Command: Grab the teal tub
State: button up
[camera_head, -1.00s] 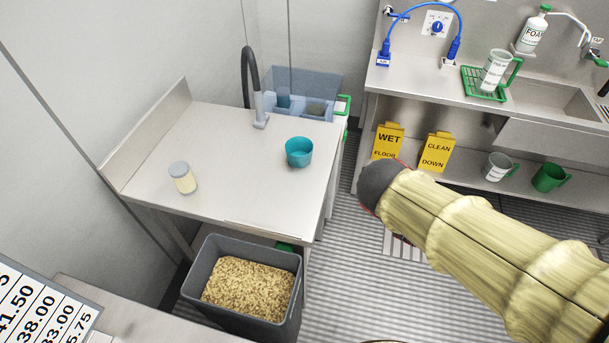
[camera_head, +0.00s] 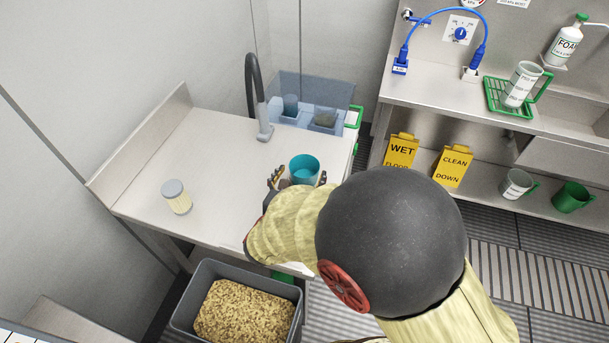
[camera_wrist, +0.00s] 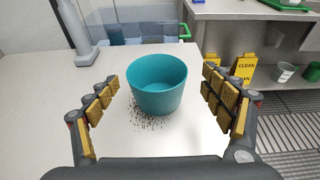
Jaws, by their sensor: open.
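The teal tub (camera_head: 304,169) stands upright on the steel table near its right edge. In the wrist view the tub (camera_wrist: 158,88) is between my two fingers and a little ahead of them, with a gap on each side. A patch of dark specks lies on the table under its near side. My gripper (camera_head: 297,180) is open at the near side of the tub. In the wrist view my gripper (camera_wrist: 165,95) shows both yellow-padded fingers spread wide, with nothing held. My arm hides the table's near right corner in the head view.
A lidded jar (camera_head: 177,198) stands on the table's left. A grey bin of yellowish granules (camera_head: 245,312) stands below the front edge. The table's middle is clear.

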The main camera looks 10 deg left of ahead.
aim_at(308, 158)
jog(key=b+x, duration=0.2)
jog(key=x, duration=0.2)
jog(key=shift+w+a+f, duration=0.15)
jog(key=shift+f, duration=0.05)
jog(key=shift+w, duration=0.35)
jog(key=shift+r, duration=0.1)
jog(key=shift+c, duration=0.3)
jog(key=c, duration=1.1)
jog(key=shift+c, duration=0.4)
